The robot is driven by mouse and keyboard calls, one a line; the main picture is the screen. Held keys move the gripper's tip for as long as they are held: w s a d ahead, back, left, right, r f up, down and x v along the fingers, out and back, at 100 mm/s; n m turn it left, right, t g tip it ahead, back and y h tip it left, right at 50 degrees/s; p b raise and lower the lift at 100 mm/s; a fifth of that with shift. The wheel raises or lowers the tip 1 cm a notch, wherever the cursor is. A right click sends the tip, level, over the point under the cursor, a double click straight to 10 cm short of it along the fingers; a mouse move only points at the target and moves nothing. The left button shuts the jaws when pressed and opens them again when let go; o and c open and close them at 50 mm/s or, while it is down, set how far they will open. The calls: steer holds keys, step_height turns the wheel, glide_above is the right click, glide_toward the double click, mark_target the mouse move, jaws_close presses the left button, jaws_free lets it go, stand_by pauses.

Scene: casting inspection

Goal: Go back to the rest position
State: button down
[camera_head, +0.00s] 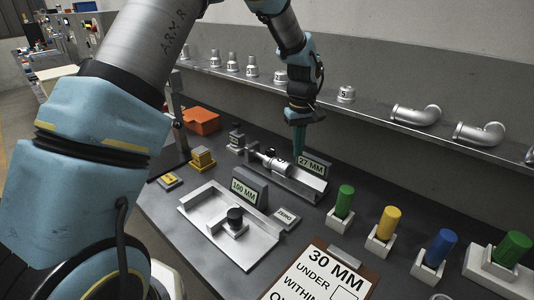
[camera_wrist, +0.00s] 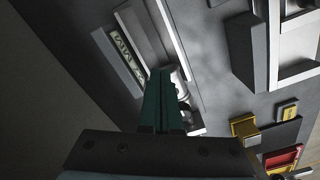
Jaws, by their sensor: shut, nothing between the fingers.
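My gripper (camera_head: 298,150) has teal fingers that point down, closed together with nothing between them. In the head view it is over the back of the bench, at the measuring fixture with the "27 MM" display (camera_head: 313,166). A silver cylindrical part (camera_head: 273,163) lies in that fixture, just left of the fingertips. In the wrist view the closed fingers (camera_wrist: 163,100) cover part of the fixture, and the display (camera_wrist: 128,57) shows beside them. I cannot tell whether the fingertips touch anything.
A gauge with a "100 MM" display (camera_head: 244,191) and a metal plate stands in front. Green (camera_head: 344,200), yellow (camera_head: 388,222) and blue (camera_head: 440,247) cylinders sit in holders at right. A clipboard (camera_head: 325,278) lies at the front. A shelf (camera_head: 372,117) with castings runs behind my gripper.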

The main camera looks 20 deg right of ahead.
steer(key=w+a+r, duration=0.1)
steer(key=a+r, duration=0.1)
steer(key=a, duration=0.8)
steer(key=w+a+r, duration=0.2)
steer(key=a+r, duration=0.1)
steer(key=a, duration=0.7)
steer(key=s+a, duration=0.3)
steer(key=a, duration=0.3)
steer(key=s+a+r+t, duration=0.1)
steer(key=s+a, duration=0.2)
steer(key=a, duration=0.3)
steer(key=s+a, duration=0.3)
steer(key=a, duration=0.4)
steer(key=shift+s+r+m+t, duration=0.15)
steer(key=shift+s+m+t, duration=0.15)
steer(key=shift+s, duration=0.05)
steer(key=shift+a, duration=0.1)
